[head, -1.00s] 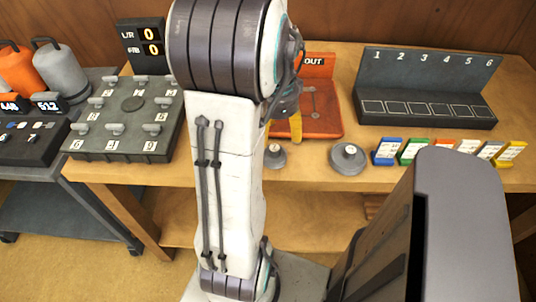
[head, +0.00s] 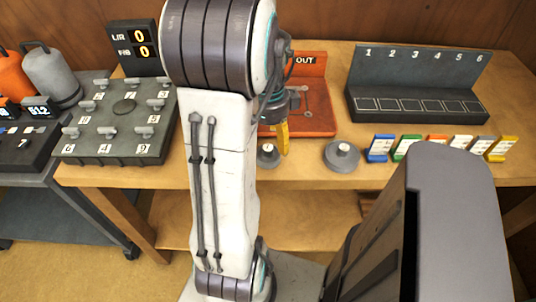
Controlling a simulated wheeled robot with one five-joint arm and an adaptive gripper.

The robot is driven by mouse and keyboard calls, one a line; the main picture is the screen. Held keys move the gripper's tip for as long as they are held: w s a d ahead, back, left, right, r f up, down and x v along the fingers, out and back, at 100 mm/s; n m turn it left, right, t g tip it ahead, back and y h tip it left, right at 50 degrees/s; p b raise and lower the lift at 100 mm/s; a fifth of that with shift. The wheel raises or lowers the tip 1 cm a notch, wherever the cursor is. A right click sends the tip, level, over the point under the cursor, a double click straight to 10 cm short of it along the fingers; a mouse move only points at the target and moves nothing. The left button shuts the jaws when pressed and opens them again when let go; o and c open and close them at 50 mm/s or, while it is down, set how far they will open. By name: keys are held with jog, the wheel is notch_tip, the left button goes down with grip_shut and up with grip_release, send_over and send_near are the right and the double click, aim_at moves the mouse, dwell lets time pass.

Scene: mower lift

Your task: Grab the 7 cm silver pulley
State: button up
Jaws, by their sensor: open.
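Two round silver-grey pulleys lie on the wooden table near its front edge. The larger pulley (head: 342,156) lies right of my arm, with a small raised hub on top. The smaller pulley (head: 268,155) lies close beside my arm, partly hidden by it. I cannot tell from this view which one measures 7 cm. My gripper (head: 283,137) shows in part behind my arm, its yellow finger pointing down between the two pulleys, nearer the smaller one. It is open, and I see nothing in it.
An orange OUT tray (head: 318,122) lies behind the pulleys. A dark rack numbered 1 to 6 (head: 420,85) stands at the back right, with several coloured cards (head: 380,148) in front. A grey numbered block (head: 118,128) and a display (head: 134,48) stand left.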

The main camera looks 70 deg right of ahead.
aim_at(268, 149)
jog(key=shift+w+d+f, duration=0.1)
jog(key=shift+w+f, duration=0.05)
jog(key=shift+f, duration=2.6)
jog(key=shift+c, duration=0.3)
grip_shut()
